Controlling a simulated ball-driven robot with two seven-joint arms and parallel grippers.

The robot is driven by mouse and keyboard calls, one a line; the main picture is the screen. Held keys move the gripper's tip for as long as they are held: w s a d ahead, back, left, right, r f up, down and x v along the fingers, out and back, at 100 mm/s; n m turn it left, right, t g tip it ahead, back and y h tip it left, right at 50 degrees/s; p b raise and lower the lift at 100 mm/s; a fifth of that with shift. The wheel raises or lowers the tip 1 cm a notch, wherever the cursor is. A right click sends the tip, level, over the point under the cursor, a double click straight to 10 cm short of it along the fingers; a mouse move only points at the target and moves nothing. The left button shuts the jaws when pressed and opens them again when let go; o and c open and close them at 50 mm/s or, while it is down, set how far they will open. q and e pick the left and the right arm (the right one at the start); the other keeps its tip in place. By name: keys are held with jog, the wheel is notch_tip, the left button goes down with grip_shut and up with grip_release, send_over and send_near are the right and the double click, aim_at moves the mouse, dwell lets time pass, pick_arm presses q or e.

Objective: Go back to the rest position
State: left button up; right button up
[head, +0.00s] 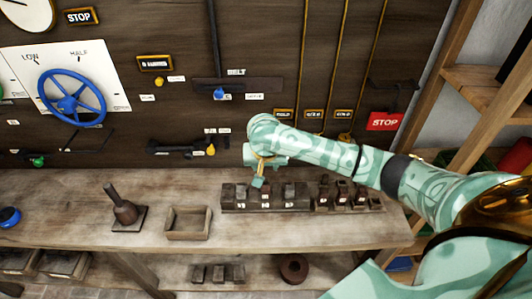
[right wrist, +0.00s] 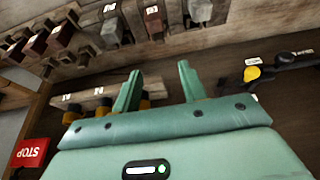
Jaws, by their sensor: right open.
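My right gripper (head: 259,177) hangs at the end of my pale green arm, in front of the dark wooden panel (head: 200,85) and above the back of the workbench (head: 90,200). In the right wrist view the two fingers of my right gripper (right wrist: 157,85) stand apart with nothing between them. Beyond the fingertips is a rack of small numbered blocks (right wrist: 150,25), also seen in the head view (head: 268,207) just below the gripper. I see no contact between them. My left gripper does not show in either view.
A blue handwheel (head: 72,97) and labelled levers are on the panel. A red stop sign (head: 385,121) hangs at right. A small wooden tray (head: 188,236) and a dark hand-stamp-like tool (head: 125,212) stand on the bench. A wooden ladder-like shelf (head: 480,85) rises at right. The bench front is mostly clear.

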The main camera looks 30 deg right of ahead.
jog(key=s+a+n+t+y, duration=0.2)
jog(key=s+a+n, duration=0.6)
jog(key=s+a, duration=0.25)
jog(key=s+d+r+n+t+h, duration=0.1)
jog(key=s+d+r+n+h, duration=0.15)
jog(key=s+d, duration=0.35)
jog(key=s+d+r+n+h, duration=0.1)
jog(key=s+d+n+h, duration=0.2)
jog(key=s, duration=0.4)
jog(key=s+a+f+g+y+b, duration=0.2)
jog(key=s+f+b, duration=0.1)
jog(key=f, duration=1.5)
jog(key=s+a+f+g+y+b, duration=0.1)
jog(key=s+a+f+y+b, duration=0.15)
jog(key=f, duration=1.65)
jog(key=s+f+m+g+y+b, duration=0.1)
jog(key=s+f+m+g+b, duration=0.2)
jog(key=s+f, duration=1.4)
jog(key=s+b, duration=0.2)
jog(key=shift+d+f+m+b, duration=0.3)
jog(key=shift+f+m+b, duration=0.05)
jog(key=shift+f, duration=0.05)
